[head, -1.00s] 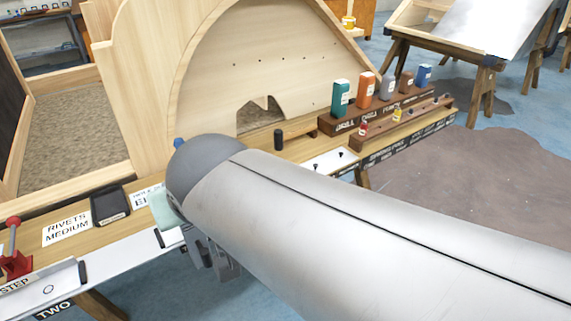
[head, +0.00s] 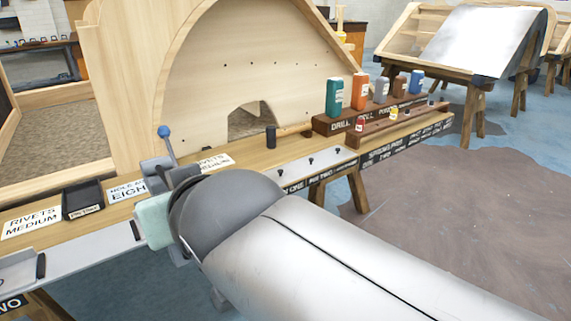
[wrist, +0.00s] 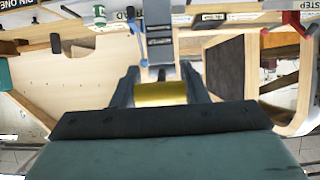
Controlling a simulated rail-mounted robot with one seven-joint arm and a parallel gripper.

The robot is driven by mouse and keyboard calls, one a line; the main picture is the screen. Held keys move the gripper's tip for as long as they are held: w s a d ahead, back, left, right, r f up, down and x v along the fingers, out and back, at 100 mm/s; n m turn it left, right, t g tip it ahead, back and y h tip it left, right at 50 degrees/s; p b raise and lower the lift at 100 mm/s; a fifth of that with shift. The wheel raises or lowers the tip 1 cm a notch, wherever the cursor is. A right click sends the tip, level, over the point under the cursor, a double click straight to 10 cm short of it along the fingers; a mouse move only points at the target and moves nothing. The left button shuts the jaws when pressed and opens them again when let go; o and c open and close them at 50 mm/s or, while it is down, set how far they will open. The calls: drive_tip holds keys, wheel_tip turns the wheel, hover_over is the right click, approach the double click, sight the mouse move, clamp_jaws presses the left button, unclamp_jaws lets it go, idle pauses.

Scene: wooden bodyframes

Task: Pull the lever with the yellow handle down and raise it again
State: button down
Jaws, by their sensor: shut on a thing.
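The yellow handle (wrist: 160,94) shows in the wrist view as a short yellow bar between the two dark fingers of my gripper (wrist: 160,86), which is shut on it. A grey lever part (wrist: 160,52) stands just beyond the handle, in line with it. In the head view my arm and wrist hide the yellow handle and most of the fingers. A grey bracket (head: 153,168) shows just beyond my wrist on the bench.
A lever with a blue knob (head: 164,132) rises close beside my gripper; its blue arm also shows in the wrist view (wrist: 133,20). A black tray (head: 82,199) and label cards lie on the bench (head: 128,211). Several coloured bottles stand at the back right. A red lever (wrist: 290,22) stands further along.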

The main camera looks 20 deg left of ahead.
drive_tip(key=shift+f, duration=0.2)
drive_tip(key=c, duration=0.8)
unclamp_jaws()
drive_tip(key=shift+w, duration=0.1)
drive_tip(key=shift+c, duration=0.2)
drive_tip(key=shift+r, duration=0.1)
drive_tip(key=shift+r, duration=0.1)
